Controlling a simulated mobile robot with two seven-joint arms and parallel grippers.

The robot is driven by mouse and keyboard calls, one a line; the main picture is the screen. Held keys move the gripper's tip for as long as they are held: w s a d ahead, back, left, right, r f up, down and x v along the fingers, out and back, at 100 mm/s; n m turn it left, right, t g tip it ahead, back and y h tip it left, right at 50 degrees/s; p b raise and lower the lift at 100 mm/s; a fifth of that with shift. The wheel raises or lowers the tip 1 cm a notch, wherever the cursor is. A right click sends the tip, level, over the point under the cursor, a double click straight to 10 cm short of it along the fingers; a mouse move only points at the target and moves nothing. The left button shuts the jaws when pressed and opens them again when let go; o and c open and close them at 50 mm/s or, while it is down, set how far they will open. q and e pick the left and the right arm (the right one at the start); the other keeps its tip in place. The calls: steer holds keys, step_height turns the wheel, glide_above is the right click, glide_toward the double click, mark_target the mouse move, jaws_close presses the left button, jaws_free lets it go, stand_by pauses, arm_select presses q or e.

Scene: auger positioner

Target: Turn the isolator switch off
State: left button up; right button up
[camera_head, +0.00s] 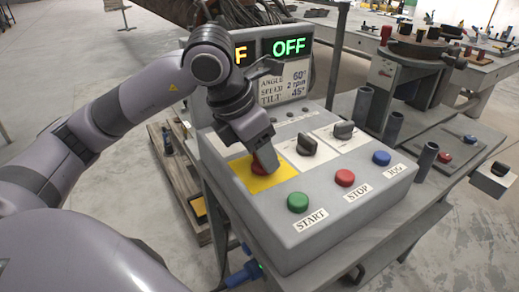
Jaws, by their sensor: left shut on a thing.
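The isolator switch (259,170) is a red knob on a yellow plate (283,177) at the left of the grey control box. Only a little of its red shows under the fingers, so its angle cannot be told. My left gripper (266,158) comes down on it from above and is shut on it. Above the box, a display (287,47) reads OFF in green. A second display (241,53) beside it shows a yellow F, the rest hidden behind my arm. My right gripper is not in view.
Two black knobs (344,130) (306,146) stand just right of the switch. Green START (298,202), red STOP (345,178) and blue JOG (382,158) buttons line the box's front. Upright tubes (393,128) stand on the right.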

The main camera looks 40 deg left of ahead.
mark_target(247, 175)
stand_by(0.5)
arm_select(q)
steer(key=o, duration=1)
steer(key=shift+o, duration=0.2)
steer(key=v, duration=0.7)
steer(key=shift+p, duration=0.45)
steer(key=shift+s, duration=0.1)
